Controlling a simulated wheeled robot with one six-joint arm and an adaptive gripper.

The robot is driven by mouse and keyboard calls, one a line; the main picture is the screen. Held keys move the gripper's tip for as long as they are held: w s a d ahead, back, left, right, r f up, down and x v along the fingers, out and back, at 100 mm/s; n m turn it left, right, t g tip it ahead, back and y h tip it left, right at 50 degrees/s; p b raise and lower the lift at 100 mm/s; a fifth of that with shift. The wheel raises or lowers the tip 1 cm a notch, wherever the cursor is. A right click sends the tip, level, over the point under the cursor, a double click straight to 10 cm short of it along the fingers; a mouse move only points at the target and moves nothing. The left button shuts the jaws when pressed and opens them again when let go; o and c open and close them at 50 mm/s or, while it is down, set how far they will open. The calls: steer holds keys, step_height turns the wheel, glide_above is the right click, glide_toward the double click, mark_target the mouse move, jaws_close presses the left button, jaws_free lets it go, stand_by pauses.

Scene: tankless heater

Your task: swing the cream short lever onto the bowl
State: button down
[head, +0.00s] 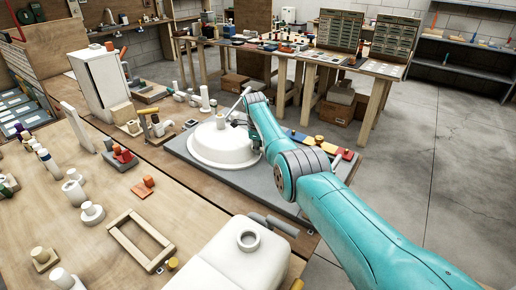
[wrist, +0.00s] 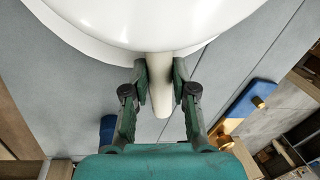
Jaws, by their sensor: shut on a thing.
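The cream short lever (wrist: 161,104) shows in the wrist view as a smooth round-ended bar. My gripper (wrist: 160,72) is shut on it, one dark green finger on each side, and the lever's rounded end sticks out between the fingers. The white bowl (wrist: 150,18) fills the top of the wrist view, and the lever's far end meets or passes by its rim; I cannot tell which. In the head view the bowl (head: 222,151) sits on a grey slab (head: 192,158). My arm reaches its right side there and hides much of the gripper and lever.
Colored blocks on a strip (head: 318,141) lie right of the bowl. A white tank (head: 235,255) stands at the front. Wooden pieces and a frame (head: 140,240) lie on the left bench. Open concrete floor (head: 440,140) is at right.

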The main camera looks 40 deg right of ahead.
steer(key=shift+d+r, duration=0.1)
steer(key=c, duration=0.9)
jaws_free()
steer(key=shift+c, duration=0.2)
step_height(320, 180, up, 12)
steer(key=s+a, duration=0.1)
steer(key=a, duration=0.1)
steer(key=shift+s, duration=0.2)
steer(key=shift+s+f, duration=0.1)
steer(key=shift+f, duration=0.15)
